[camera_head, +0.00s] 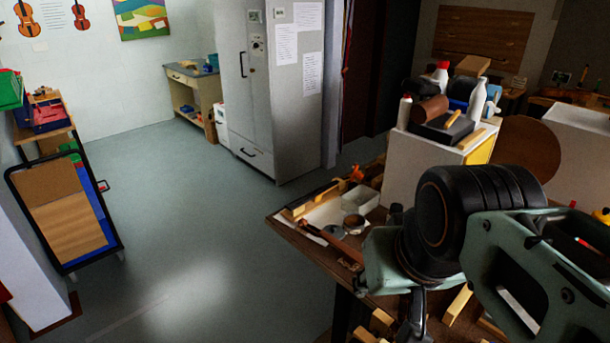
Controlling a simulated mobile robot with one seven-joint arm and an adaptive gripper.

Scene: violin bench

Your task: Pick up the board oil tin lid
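I cannot make out the board oil tin or its lid for certain. A large pale green and black assembly, which looks like my arm, fills the lower right and hides much of the workbench (318,250). A grey metal part at its lower end, low in the view, may be my gripper (416,318). Its fingers are not clear enough to tell whether it is open or shut, or whether it holds anything.
A white cabinet (408,166) behind carries bottles and a black box. A rack with boards (66,205) stands left. The floor between is clear.

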